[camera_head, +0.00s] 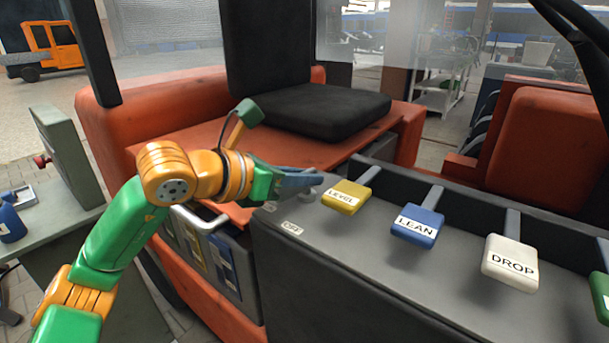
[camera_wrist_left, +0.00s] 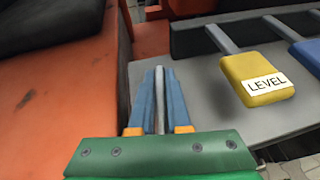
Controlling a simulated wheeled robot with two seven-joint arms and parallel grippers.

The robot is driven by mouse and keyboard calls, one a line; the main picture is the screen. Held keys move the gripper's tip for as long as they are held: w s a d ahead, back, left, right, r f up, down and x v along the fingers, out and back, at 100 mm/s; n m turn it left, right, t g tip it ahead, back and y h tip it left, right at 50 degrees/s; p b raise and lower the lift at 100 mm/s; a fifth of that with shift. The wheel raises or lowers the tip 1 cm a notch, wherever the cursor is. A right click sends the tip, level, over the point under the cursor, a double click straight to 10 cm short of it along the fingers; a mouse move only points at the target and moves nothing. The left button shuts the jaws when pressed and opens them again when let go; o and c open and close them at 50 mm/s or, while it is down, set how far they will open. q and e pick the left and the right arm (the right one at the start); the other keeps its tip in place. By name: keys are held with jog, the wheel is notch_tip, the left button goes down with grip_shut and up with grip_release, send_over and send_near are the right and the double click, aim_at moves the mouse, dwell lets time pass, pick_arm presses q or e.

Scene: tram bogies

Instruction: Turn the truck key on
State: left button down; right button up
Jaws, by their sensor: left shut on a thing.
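My left gripper (camera_head: 312,180) reaches in from the left over the near left corner of the grey control panel (camera_head: 340,270). Its blue fingers are close together, pointing right. In the left wrist view the gripper (camera_wrist_left: 160,75) is shut on a thin grey piece, which appears to be the truck key (camera_wrist_left: 160,88). The fingers hide most of the key, so I cannot tell its turn angle. A small white label (camera_head: 292,228) lies on the panel in front of the fingers; its print is too small to read surely. My right gripper is not in view.
The yellow LEVEL lever (camera_head: 346,197) stands just right of the fingers. It also shows in the wrist view (camera_wrist_left: 256,78). Beyond it are the blue LEAN lever (camera_head: 417,225) and white DROP lever (camera_head: 510,262). A black seat (camera_head: 320,108) is behind. The orange body (camera_head: 210,140) lies left.

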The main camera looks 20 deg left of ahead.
pick_arm(q)
jog(key=shift+a+r+m+g+h+p, duration=0.1)
jog(key=shift+r+m+g+h+p, duration=0.1)
jog(key=shift+m+g+h+p, duration=0.5)
jog(key=m+g+h+p, duration=0.2)
jog(key=m+p, duration=0.1)
jog(key=m+g+h+p, duration=0.2)
jog(key=m+g+p, duration=0.1)
jog(key=shift+w+r+g+p, duration=0.2)
jog(key=shift+g+p, duration=0.1)
jog(key=shift+f+m+g+h+p, duration=0.15)
jog(key=shift+m+g+h+p, duration=0.15)
jog(key=shift+m+g+p, duration=0.3)
jog(key=shift+f+m+g+h+p, duration=0.15)
jog(key=shift+m+g+h+p, duration=0.15)
jog(key=shift+m+g+p, duration=0.25)
jog(key=shift+f+m+g, duration=0.1)
jog(key=shift+m+g, duration=0.15)
jog(key=c, duration=0.9)
grip_release()
